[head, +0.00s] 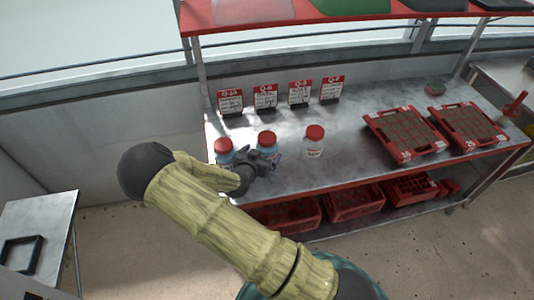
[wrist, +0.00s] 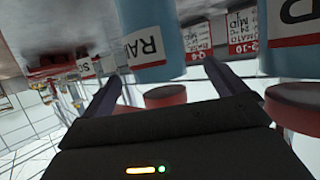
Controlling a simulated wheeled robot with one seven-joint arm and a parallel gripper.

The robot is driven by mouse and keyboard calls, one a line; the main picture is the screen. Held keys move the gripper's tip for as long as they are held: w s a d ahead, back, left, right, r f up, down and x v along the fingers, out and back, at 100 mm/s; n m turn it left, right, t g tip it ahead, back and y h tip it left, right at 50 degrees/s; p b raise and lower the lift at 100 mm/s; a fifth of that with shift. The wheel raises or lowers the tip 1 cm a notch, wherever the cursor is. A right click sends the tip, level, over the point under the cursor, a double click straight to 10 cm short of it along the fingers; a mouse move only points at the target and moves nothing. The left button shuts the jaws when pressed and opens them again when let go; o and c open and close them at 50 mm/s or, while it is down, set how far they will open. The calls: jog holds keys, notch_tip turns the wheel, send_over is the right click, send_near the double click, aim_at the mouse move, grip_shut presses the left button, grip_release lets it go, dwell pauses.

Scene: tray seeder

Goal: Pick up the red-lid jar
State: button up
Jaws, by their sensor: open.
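Three jars with red lids stand in a row on the metal bench. The left jar (head: 223,147) and the middle jar (head: 267,139) have blue bodies; the right jar (head: 314,139) is whitish. My gripper (head: 263,160) is open, at the front of the middle jar. In the wrist view, which is upside down, a blue jar (wrist: 152,45) with a red lid (wrist: 166,96) lies in line with the gap between my open fingers (wrist: 163,73). Another blue jar (wrist: 290,45) stands beside one finger. I cannot tell whether the fingers touch either jar.
Several red-and-white cards (head: 265,97) stand behind the jars. Two red trays (head: 407,155) lie to the right on the bench. Red crates (head: 352,203) sit on the lower shelf. A red-edged shelf (head: 310,22) runs overhead. Bench right of the right jar is clear up to the trays.

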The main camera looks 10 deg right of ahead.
jog(key=p+x, duration=0.1)
jog(key=x, duration=0.4)
jog(key=shift+d+p, duration=0.15)
jog(key=shift+p, duration=0.15)
jog(key=shift+r, duration=0.1)
jog(key=c, duration=1.6)
